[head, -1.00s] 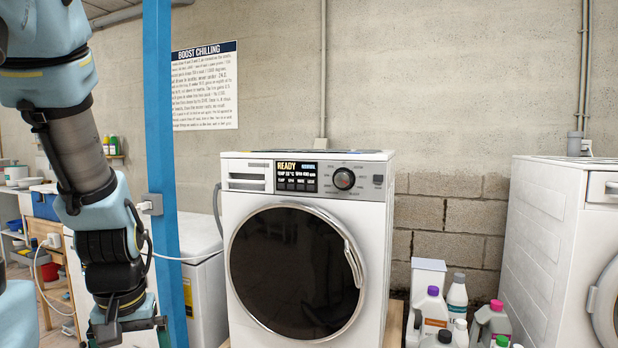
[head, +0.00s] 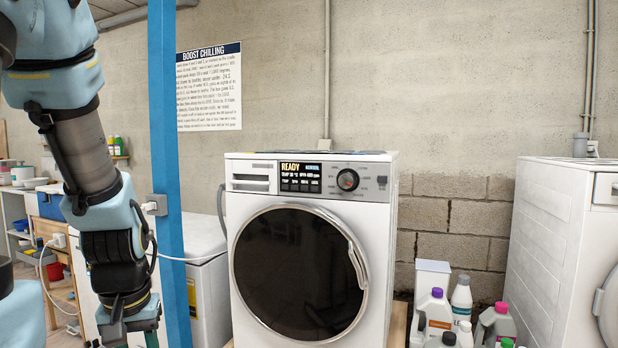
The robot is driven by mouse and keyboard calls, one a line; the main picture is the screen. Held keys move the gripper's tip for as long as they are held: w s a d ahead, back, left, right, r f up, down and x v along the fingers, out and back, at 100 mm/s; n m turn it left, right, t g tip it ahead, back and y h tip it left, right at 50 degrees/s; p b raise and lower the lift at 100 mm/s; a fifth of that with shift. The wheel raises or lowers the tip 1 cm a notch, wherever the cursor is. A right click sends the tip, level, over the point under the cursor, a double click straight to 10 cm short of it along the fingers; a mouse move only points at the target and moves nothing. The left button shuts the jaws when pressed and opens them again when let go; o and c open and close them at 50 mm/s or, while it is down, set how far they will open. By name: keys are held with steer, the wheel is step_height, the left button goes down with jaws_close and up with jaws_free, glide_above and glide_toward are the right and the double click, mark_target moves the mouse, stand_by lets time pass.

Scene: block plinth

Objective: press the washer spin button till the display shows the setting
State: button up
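The white washer (head: 380,225) stands at the middle of the head view, with a round dark door. Its display (head: 301,178) is lit and reads READY, with small temperature and spin lines below that are hard to read. A row of small buttons (head: 298,188) lies along the display's lower part; which one is spin is too small to tell for sure. A round knob (head: 347,180) sits right of the display. My gripper (head: 130,336) is at the bottom left, pointing down, left of the washer and apart from it. Its fingertips are cut off by the frame's lower edge.
A blue post (head: 169,150) stands between my arm and the washer. Several bottles (head: 437,310) and a white box stand on the right, before a second white machine (head: 560,240). The space before the washer's panel looks clear.

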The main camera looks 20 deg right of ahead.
jaws_close()
stand_by(0.9)
